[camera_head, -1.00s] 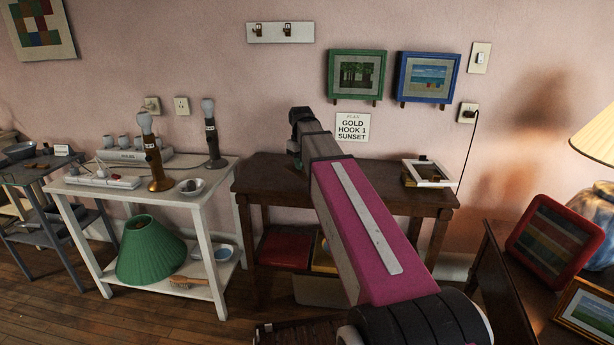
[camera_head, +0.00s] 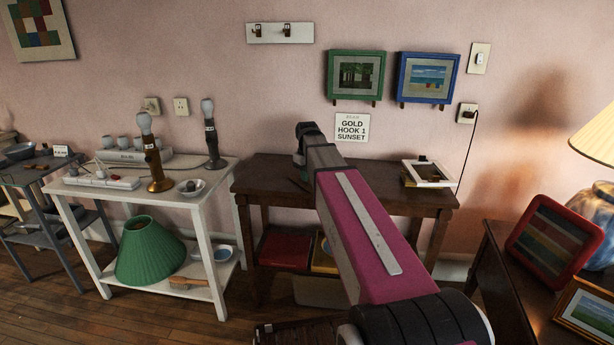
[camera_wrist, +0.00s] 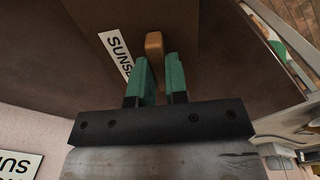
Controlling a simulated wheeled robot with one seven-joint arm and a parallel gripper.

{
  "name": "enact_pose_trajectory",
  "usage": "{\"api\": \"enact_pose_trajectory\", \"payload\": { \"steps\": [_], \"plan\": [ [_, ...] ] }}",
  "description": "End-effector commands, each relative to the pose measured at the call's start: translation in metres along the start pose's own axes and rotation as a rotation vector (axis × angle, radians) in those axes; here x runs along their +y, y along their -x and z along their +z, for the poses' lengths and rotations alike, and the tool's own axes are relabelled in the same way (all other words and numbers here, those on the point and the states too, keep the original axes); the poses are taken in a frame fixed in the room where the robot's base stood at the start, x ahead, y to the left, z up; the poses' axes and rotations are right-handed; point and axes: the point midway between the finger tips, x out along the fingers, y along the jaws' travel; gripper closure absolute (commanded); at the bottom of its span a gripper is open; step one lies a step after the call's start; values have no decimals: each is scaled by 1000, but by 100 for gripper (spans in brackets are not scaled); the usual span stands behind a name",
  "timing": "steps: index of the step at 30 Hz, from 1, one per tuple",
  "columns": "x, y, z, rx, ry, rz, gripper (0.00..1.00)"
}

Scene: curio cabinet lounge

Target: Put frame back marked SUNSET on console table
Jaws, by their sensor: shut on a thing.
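The frame back marked SUNSET (camera_wrist: 185,15) is a brown panel with a white label (camera_wrist: 117,52) and an orange-brown tab (camera_wrist: 154,44). My gripper (camera_wrist: 160,62), with green fingers, is shut on the tab in the wrist view. The panel is over the dark wooden surface; whether it touches is not clear. In the head view, my gripper (camera_head: 301,178) is low over the left part of the console table (camera_head: 263,175); my arm largely hides it, and I cannot make out the panel there.
A white frame (camera_head: 434,184) lies at the console's right end. A sign (camera_head: 352,128) reading GOLD HOOK 1 SUNSET hangs above, below green (camera_head: 331,75) and blue (camera_head: 402,76) frames. A white table (camera_head: 225,178) with lamp bases stands left. The console's middle right looks clear.

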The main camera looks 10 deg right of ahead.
Motion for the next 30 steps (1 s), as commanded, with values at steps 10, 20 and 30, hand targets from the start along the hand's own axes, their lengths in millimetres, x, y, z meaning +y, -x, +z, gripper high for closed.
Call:
{"api": "enact_pose_trajectory", "payload": {
  "steps": [10, 20, 30],
  "plan": [
    [0, -2, 0, 0, 0, 0, 60],
    [0, 12, -1, 2, 0, 1, 60],
    [0, 70, -1, 3, 0, 1, 60]
  ]
}}
